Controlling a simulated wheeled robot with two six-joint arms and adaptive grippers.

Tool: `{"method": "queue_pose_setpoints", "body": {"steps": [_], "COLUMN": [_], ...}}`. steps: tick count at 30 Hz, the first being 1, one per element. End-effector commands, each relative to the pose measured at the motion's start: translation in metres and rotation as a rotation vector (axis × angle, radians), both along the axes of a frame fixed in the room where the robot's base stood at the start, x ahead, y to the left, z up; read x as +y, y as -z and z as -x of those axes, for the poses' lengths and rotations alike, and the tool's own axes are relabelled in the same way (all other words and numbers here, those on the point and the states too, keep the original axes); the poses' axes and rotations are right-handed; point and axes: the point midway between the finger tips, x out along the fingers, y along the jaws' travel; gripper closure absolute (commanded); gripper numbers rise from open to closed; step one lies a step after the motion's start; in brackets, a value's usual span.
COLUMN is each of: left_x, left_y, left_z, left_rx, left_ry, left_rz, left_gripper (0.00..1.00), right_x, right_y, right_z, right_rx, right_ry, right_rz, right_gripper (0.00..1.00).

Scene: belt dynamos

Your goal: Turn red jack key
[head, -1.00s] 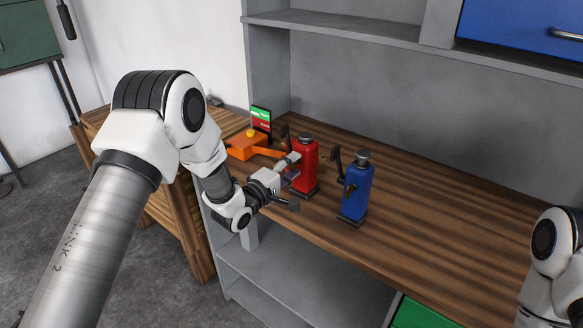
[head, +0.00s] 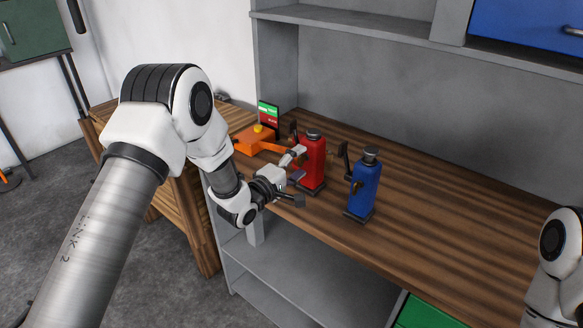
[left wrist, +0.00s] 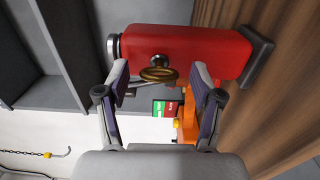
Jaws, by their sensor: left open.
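The red jack (head: 313,165) stands upright on the wooden bench top, left of the blue jack. In the left wrist view the red jack (left wrist: 200,48) lies sideways across the picture. Its brass key (left wrist: 158,74) is an oval ring on the body's near face. My left gripper (head: 298,167) is open just in front of the red jack. In the left wrist view its fingertips (left wrist: 161,76) lie on either side of the key, with a gap to each side. I cannot tell how deep the key sits between them. The gripper hides the key in the head view.
A blue jack (head: 363,187) with a dark crank stands to the right. An orange device (head: 254,143) and a small red and green display (head: 268,117) stand behind on the left. A grey shelf (head: 350,32) overhangs the bench. The bench right of the blue jack is clear.

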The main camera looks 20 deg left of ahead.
Motion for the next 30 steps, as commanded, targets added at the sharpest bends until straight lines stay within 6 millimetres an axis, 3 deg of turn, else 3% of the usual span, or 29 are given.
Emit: {"method": "queue_pose_setpoints", "body": {"steps": [4,12,15,19,30], "left_x": [0.009,0.032,0.038,0.040,0.040], "left_y": [0.000,0.000,0.001,0.000,0.000], "left_z": [0.020,0.085,0.101,0.110,0.110], "left_rx": [0.003,0.003,0.003,0.001,0.000], "left_ry": [-0.002,-0.004,-0.003,-0.001,-0.001], "left_rz": [0.002,0.006,0.003,0.002,0.001], "left_gripper": [0.33,0.33,0.33,0.33,0.33], "right_x": [0.000,0.000,0.000,0.000,0.000], "right_y": [0.000,0.000,0.000,0.000,0.000], "right_z": [0.000,0.000,0.000,0.000,0.000], "right_rx": [0.000,0.000,0.000,0.000,0.000], "right_ry": [0.000,0.000,0.000,0.000,0.000], "right_rz": [0.000,0.000,0.000,0.000,0.000], "right_gripper": [0.60,0.60,0.60,0.60,0.60]}}
